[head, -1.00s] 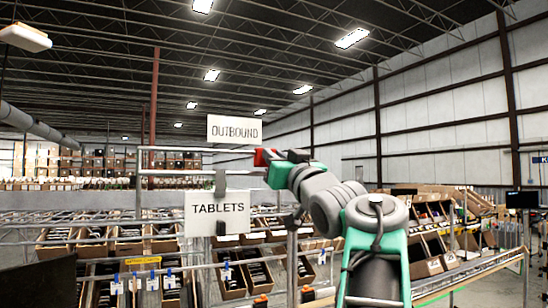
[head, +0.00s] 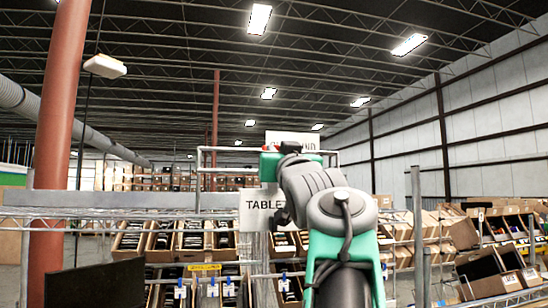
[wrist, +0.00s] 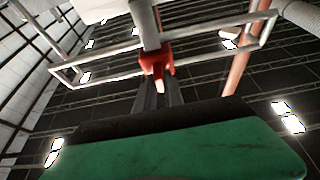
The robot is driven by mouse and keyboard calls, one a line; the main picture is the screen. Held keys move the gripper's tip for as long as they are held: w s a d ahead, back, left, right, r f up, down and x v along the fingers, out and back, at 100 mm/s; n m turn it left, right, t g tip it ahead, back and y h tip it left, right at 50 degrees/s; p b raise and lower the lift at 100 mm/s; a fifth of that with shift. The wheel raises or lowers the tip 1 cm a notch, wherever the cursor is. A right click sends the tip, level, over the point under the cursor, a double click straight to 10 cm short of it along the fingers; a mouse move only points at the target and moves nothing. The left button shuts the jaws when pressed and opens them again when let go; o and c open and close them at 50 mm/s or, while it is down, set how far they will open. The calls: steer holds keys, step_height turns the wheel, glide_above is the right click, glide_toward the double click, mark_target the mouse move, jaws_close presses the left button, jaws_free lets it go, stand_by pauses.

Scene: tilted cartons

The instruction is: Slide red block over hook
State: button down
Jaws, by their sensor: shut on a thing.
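The red block (wrist: 156,58) is at the fingertips of my gripper (wrist: 159,88) in the wrist view, and the two dark fingers are shut on it. A grey upright bar (wrist: 146,25) shows directly beyond the block; I cannot tell whether they touch. I cannot tell whether this bar is the hook. In the head view, only a small red bit of the block (head: 268,148) shows at the left of my gripper (head: 275,149), just below the OUTBOUND sign (head: 290,138). My arm hides much of this area and no hook is clear there.
A pipe frame (head: 200,170) stands around the gripper, with its rails also close in the wrist view (wrist: 95,63). The TABLETS sign (head: 258,208) hangs below, partly behind my arm. Wire shelving and several cartons (head: 162,238) lie beyond. A red column (head: 62,120) stands left.

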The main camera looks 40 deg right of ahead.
steer(key=shift+a, duration=0.1)
steer(key=c, duration=1.4)
jaws_free()
steer(key=shift+w+a, duration=0.1)
steer(key=shift+c, duration=0.2)
steer(key=b+v, duration=0.3)
steer(key=v, duration=0.4)
steer(key=shift+s+f, duration=0.2)
steer(key=shift+s, duration=0.15)
steer(key=shift+a, duration=0.15)
